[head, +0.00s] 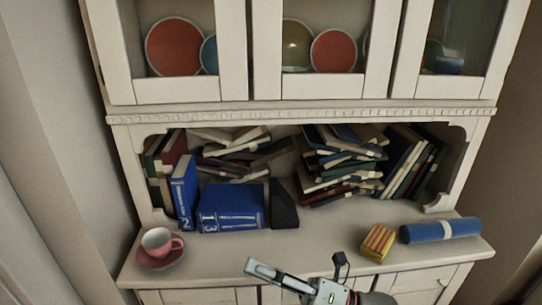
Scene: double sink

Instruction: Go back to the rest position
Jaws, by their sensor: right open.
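My right gripper (296,265) is at the bottom middle of the head view, in front of the cabinet's front edge. Its two fingers are spread apart and nothing shows between them. Part of my right arm is cut off by the bottom edge of the picture. My left gripper is not in view. No sink shows here; the view is of a cream hutch cabinet (300,112).
On the counter (225,260) are a pink cup (158,241) on a red saucer (162,260), blue volumes (232,207), a yellow-red striped box (378,240) and a blue roll (440,231). Piled books (340,165) fill the niche. The counter's front middle is clear.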

